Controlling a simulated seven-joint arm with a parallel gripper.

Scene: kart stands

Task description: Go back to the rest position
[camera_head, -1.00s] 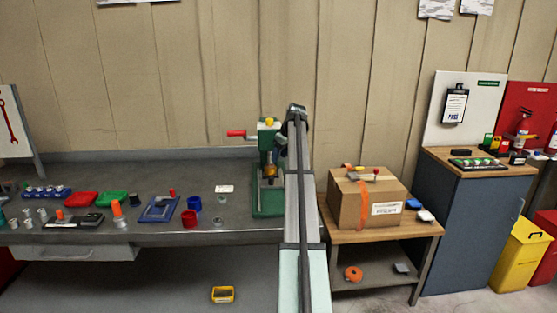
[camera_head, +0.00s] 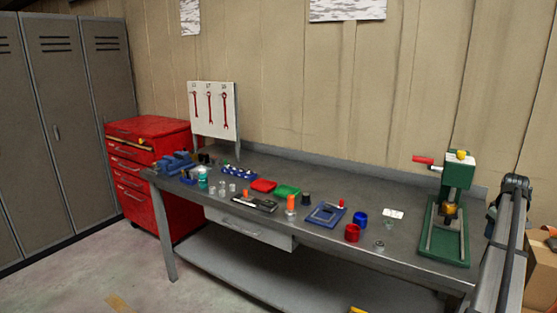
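My arm (camera_head: 507,240) rises along the right edge of the head view, its dark upper joint (camera_head: 516,181) just right of the green press. A small dark part shows at the arm's left side, but I cannot tell what it is. My gripper's fingers do not show; the arm hides what lies beyond it. The green press (camera_head: 459,175) stands upright at the bench's right end, with a red handle (camera_head: 423,160), a yellow knob and a brass-coloured piece (camera_head: 449,210) low in it. The arm appears beside the press; I cannot tell whether they touch.
The grey bench (camera_head: 330,178) holds a blue fixture (camera_head: 326,214), red cup (camera_head: 352,233), blue cup (camera_head: 360,218), red tray (camera_head: 263,186), green tray (camera_head: 287,191) and small parts. A red tool cabinet (camera_head: 150,150) and lockers (camera_head: 75,110) stand left. A cardboard box (camera_head: 543,265) shows at right.

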